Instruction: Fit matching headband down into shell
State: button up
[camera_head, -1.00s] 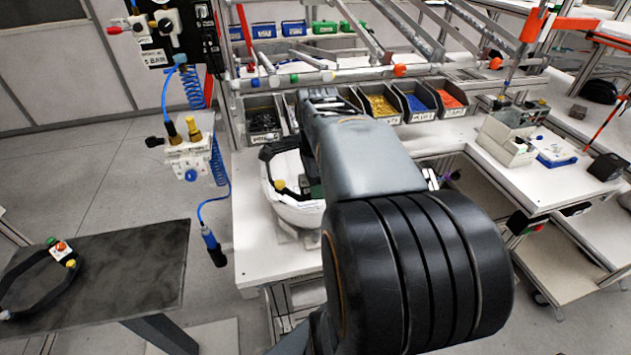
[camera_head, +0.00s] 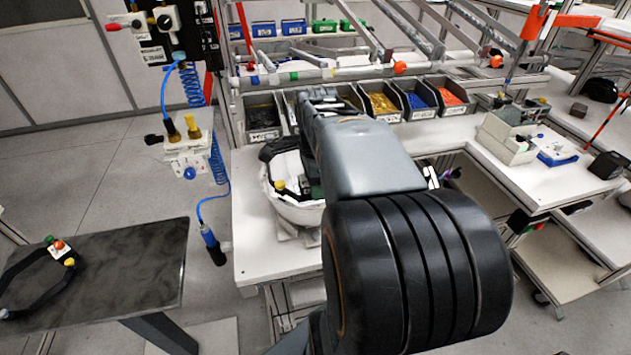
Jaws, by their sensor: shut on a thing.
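A white helmet shell (camera_head: 296,212) sits open side up on a support on the white workbench. A black headband (camera_head: 271,150) with a yellow knob (camera_head: 279,185) is at the shell's opening. Part of the band stands above the rim at the back left, and the knob is at the left inner side. My gripper (camera_head: 314,186) is at the shell's opening, mostly hidden behind my arm, and shut on this headband. The fingertips and the right side of the shell are hidden, so I cannot tell how deep the band sits. Another black headband (camera_head: 35,293) lies on the dark table at left.
Bins of black, yellow, blue and orange parts (camera_head: 415,100) line the back of the workbench (camera_head: 258,262). A blue hose tool (camera_head: 211,243) hangs at its left edge. The dark table (camera_head: 130,262) is clear at its right. Grey boxes (camera_head: 505,138) stand at right.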

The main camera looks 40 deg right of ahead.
jog(key=shift+f+b, duration=0.6)
jog(key=shift+f, duration=0.35)
jog(key=o, duration=1)
jog(key=shift+r, duration=0.1)
jog(key=shift+r, duration=0.1)
notch_tip(320, 180, up, 14)
jog(key=shift+f, duration=0.15)
jog(key=a+f+n+t, duration=0.1)
jog(key=a+f+n, duration=0.4)
jog(key=n, duration=0.2)
jog(key=s+a+f+n+t, duration=0.1)
jog(key=a+f+n+t, duration=0.1)
jog(key=a+f+n, duration=0.3)
jog(key=a+f+n+t, duration=0.1)
jog(key=a+f+n, duration=0.4)
jog(key=n, duration=0.6)
jog(key=shift+s+a+f+t, duration=0.2)
jog(key=shift+f+t, duration=0.1)
jog(key=shift+f, duration=0.2)
